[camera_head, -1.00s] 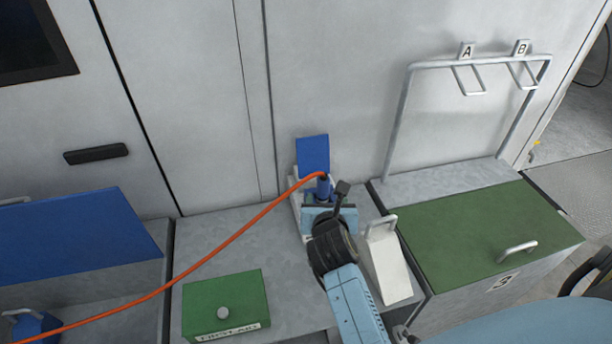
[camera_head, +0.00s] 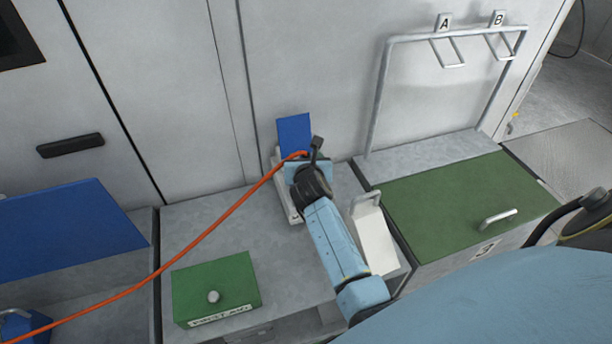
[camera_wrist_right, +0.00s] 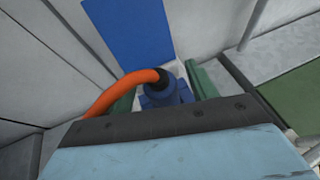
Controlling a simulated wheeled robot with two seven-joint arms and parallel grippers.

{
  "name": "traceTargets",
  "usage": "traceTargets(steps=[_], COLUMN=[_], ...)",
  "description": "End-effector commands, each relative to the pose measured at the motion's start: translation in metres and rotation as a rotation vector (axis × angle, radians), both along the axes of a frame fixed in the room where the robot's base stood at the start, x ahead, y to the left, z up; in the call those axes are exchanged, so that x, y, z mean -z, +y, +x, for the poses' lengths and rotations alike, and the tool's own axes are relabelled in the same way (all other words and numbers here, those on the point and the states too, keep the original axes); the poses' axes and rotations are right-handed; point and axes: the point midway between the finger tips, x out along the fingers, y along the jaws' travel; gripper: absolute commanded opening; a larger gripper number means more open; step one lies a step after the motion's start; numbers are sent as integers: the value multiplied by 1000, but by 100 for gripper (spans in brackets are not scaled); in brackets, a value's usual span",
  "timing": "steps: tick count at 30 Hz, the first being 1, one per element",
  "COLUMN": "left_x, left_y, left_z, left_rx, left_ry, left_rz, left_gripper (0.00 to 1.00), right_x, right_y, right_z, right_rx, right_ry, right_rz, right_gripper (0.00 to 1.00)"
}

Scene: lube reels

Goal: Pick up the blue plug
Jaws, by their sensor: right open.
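The blue plug (camera_wrist_right: 165,94) shows in the right wrist view, with a dark collar and an orange cable (camera_wrist_right: 125,88) bending off to the left. In the head view my right arm hides the plug, but its orange cable (camera_head: 225,213) shows. My right gripper (camera_wrist_right: 164,91) is open, with one green finger on each side of the plug. I cannot tell whether the fingers touch it. In the head view the right gripper (camera_head: 304,165) is over the socket's white base (camera_head: 284,195), in front of a raised blue flap (camera_head: 296,136). My left gripper is out of view.
A green first-aid box (camera_head: 215,286) sits on the grey bench to the left. A white wedge with a handle (camera_head: 374,240) stands right of my arm. Further right are a green-topped box (camera_head: 450,200) and a metal rack (camera_head: 400,90) marked A and B. A wall stands behind.

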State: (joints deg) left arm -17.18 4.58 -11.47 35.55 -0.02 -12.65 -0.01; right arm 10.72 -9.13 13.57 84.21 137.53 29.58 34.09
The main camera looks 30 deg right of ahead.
Motion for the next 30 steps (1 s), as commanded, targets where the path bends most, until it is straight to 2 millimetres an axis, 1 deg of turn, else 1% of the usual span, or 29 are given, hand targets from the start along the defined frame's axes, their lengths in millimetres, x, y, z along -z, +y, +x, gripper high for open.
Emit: traceTargets(steps=[1,4,12,14,25,26,30], left_x=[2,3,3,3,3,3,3], left_y=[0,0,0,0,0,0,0], left_z=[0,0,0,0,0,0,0], left_rx=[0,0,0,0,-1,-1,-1], left_ry=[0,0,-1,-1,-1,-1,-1], left_rz=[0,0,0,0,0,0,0], left_gripper=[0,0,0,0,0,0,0], right_x=[3,6,7,7,7,7,6], right_y=[-3,-6,-7,-7,-7,-7,-7], right_z=[5,11,12,12,12,12,12], right_rx=[1,0,0,0,0,0,0], right_ry=[0,0,0,0,1,1,-2], right_rz=[0,0,0,0,0,0,-1], right_gripper=[57,57,57,51,2,0,0])
